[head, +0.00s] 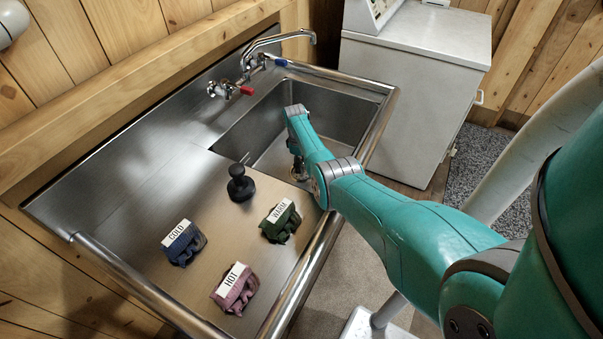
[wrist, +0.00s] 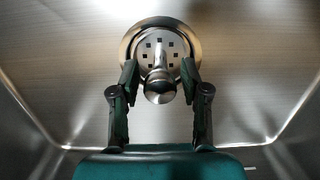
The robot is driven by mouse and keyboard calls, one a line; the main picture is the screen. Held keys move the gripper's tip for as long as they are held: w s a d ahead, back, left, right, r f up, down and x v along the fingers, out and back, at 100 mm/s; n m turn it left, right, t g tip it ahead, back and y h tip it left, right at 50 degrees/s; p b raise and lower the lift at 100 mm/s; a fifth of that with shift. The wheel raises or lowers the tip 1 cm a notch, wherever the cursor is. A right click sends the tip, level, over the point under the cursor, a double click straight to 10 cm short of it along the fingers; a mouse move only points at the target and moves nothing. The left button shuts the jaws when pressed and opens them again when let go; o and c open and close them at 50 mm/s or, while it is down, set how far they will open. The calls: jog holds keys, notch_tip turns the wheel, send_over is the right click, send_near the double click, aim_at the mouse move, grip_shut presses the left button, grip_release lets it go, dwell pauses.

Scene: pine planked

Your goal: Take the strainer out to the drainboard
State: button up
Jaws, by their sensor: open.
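The strainer (wrist: 150,52) is a round metal disc with small square holes and a shiny knob in its middle. In the wrist view it sits in the drain ring at the sink floor. My gripper (wrist: 159,77) is open, with one dark finger on each side of the knob. I cannot tell whether the fingers touch it. In the head view my gripper (head: 298,168) is down in the sink basin (head: 334,108), mostly behind my arm, and the strainer is hidden. The steel drainboard (head: 130,200) lies left of the basin.
A black knobbed stopper (head: 240,186) stands on the drainboard near the basin. Labelled cloths lie there: blue COLD (head: 185,244), green WARM (head: 281,222), pink HOT (head: 235,290). The faucet (head: 270,48) reaches over the basin's back. The drainboard's left part is clear.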

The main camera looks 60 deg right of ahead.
jog(key=shift+s+f, duration=0.1)
jog(key=shift+f, duration=0.55)
grip_shut()
jog(key=shift+r, duration=0.2)
